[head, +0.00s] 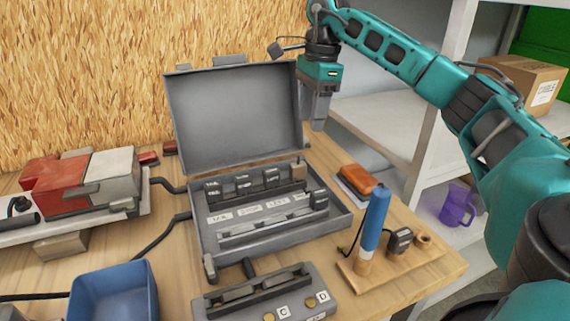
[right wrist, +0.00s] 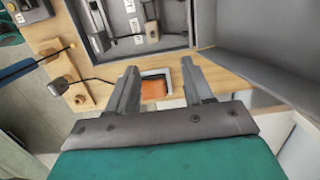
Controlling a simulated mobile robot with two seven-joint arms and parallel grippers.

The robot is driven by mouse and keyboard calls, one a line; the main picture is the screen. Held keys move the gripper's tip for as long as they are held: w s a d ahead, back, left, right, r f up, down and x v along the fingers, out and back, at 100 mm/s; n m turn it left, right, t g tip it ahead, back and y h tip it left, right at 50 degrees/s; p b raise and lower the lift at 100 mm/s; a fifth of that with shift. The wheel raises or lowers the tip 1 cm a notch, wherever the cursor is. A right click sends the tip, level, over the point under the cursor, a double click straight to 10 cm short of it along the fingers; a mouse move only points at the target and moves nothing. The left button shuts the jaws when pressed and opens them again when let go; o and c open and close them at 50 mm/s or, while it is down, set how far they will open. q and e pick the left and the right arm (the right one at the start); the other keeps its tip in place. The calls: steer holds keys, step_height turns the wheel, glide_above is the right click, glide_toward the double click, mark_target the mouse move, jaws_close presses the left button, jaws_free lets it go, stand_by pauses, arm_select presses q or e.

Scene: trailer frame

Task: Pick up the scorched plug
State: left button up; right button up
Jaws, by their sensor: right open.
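No plug shows clear scorch marks at this size. Several dark plugs (head: 243,182) stand in a row in the open grey case (head: 272,246), above a strip of white labels. A brownish piece (head: 298,169) stands at the right end of that row; I cannot tell if it is the scorched plug. A dark block (head: 400,240) with a cord sits on a wooden board. My right gripper (head: 320,120) is open and empty, high beside the case lid's right edge. In the right wrist view its fingers (right wrist: 161,88) are apart, with an orange block (right wrist: 153,90) beyond. My left gripper is out of view.
The raised case lid (head: 235,115) stands left of my right gripper. A blue upright handle (head: 376,218) rises from the wooden board (head: 420,258). A labelled socket box (head: 240,307) and blue bin (head: 113,293) are in front. Shelves (head: 385,125) stand at the right.

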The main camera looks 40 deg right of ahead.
mark_target(298, 163)
steer(key=f, duration=0.4)
steer(key=a+f, duration=0.1)
steer(key=f, duration=0.1)
steer(key=shift+s+f+b, duration=0.1)
steer(key=shift+f+b, duration=0.25)
steer(key=f, duration=0.1)
steer(key=a+f, duration=0.1)
steer(key=f, duration=0.1)
steer(key=a+f, duration=0.1)
steer(key=shift+a+f, duration=0.1)
steer(key=shift+f, duration=0.4)
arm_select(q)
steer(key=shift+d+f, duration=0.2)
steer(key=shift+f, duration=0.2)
arm_select(e)
steer(key=shift+f, duration=0.15)
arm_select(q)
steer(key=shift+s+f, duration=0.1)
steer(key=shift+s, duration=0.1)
arm_select(e)
steer(key=c, duration=0.9)
steer(key=shift+c, duration=0.2)
